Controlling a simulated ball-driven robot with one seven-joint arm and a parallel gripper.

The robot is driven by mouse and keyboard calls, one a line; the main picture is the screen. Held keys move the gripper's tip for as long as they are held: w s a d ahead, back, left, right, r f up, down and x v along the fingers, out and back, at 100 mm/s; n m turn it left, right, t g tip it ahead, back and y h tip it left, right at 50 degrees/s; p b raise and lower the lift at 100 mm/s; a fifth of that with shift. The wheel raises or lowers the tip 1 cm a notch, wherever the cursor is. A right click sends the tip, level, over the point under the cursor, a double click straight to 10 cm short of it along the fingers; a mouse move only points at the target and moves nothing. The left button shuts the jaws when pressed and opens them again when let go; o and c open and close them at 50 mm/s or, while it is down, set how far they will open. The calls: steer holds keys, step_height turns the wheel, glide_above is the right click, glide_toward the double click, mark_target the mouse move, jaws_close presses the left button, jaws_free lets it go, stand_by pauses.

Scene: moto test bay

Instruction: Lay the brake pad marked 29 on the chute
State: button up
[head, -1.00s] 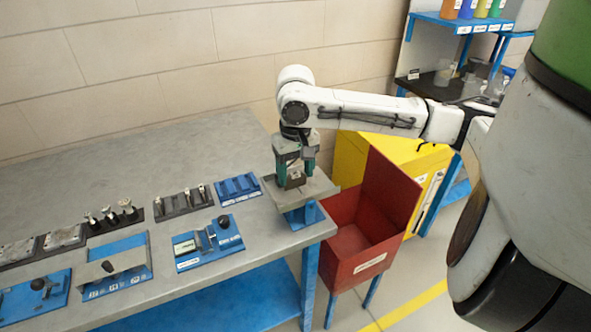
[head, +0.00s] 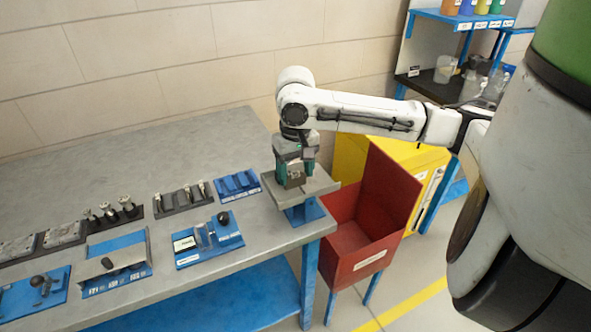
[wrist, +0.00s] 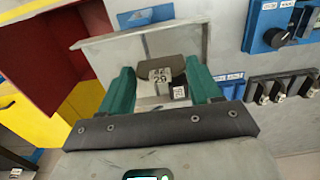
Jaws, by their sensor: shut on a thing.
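My gripper (head: 294,179) has teal fingers and is shut on the brake pad. The pad (wrist: 158,69) is a small dark grey-brown block with a white label reading 29 in the wrist view. It also shows between the fingers in the head view (head: 296,176). The chute (head: 322,183) is a grey metal plate on a blue support at the bench's right end. The pad is over the plate, at or very close to its surface; I cannot tell whether it touches. The chute plate also fills the area around the pad in the wrist view (wrist: 105,50).
A red open bin (head: 349,240) stands beside the bench end, with a yellow cabinet (head: 404,153) behind it. Blue fixtures (head: 208,240) and dark racks (head: 182,200) with small parts line the grey bench (head: 165,160). The bench's rear is clear.

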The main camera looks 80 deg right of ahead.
steer(key=shift+f, duration=0.55)
stand_by(0.9)
steer(key=o, duration=1.2)
steer(key=shift+c, duration=0.2)
steer(key=shift+r, duration=0.1)
step_height(320, 180, up, 7)
steer(key=p, duration=0.7)
